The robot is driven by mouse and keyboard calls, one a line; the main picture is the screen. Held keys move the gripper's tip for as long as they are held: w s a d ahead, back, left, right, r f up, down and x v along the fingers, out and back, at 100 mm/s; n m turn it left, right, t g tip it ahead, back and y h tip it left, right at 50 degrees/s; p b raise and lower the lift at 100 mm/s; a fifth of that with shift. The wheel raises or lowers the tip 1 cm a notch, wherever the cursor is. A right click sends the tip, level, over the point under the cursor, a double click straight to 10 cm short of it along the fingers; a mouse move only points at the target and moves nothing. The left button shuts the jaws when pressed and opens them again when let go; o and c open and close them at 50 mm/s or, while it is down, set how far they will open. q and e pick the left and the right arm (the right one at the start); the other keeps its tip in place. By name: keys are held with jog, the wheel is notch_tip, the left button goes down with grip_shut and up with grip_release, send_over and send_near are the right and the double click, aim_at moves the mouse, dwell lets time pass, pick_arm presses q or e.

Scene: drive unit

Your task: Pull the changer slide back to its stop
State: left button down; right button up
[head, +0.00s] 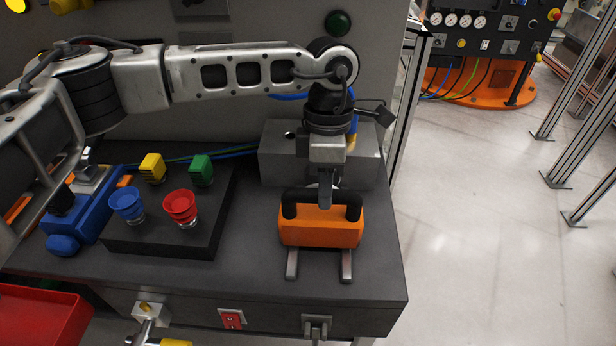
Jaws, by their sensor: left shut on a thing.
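The changer slide (320,228) is an orange block with a black handle on top, at the right part of the dark bench. Two short grey rails stick out from under its front edge. A grey housing block (283,165) stands right behind it. My left gripper (325,196) points down at the middle of the slide from above and is shut on the black handle. The fingers hide the handle's middle.
A black block (160,245) left of the slide carries blue, red, yellow and green knobs. A blue clamp-like device (75,218) stands further left. A red bin (40,318) is at the lower left. The bench is bare in front of the rails.

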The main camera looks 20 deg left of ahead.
pick_arm(q)
jog(key=shift+s+d, duration=0.1)
jog(key=shift+s, duration=0.1)
jog(key=c, duration=1.2)
grip_release()
pick_arm(e)
jog(key=shift+w+d+r, duration=0.1)
jog(key=shift+w+r, duration=0.15)
pick_arm(q)
jog(key=shift+r, duration=0.15)
jog(key=w+r+b, duration=0.1)
jog(key=w+r, duration=0.2)
jog(key=r, duration=1.2)
jog(key=shift+a+r+b, duration=0.2)
jog(key=shift+a+b, duration=0.1)
jog(key=shift+b, duration=0.05)
pick_arm(e)
jog(key=shift+s+a+f, duration=0.15)
jog(key=shift+a+f, duration=0.05)
jog(key=shift+f, duration=0.25)
pick_arm(q)
jog(key=shift+f, duration=0.1)
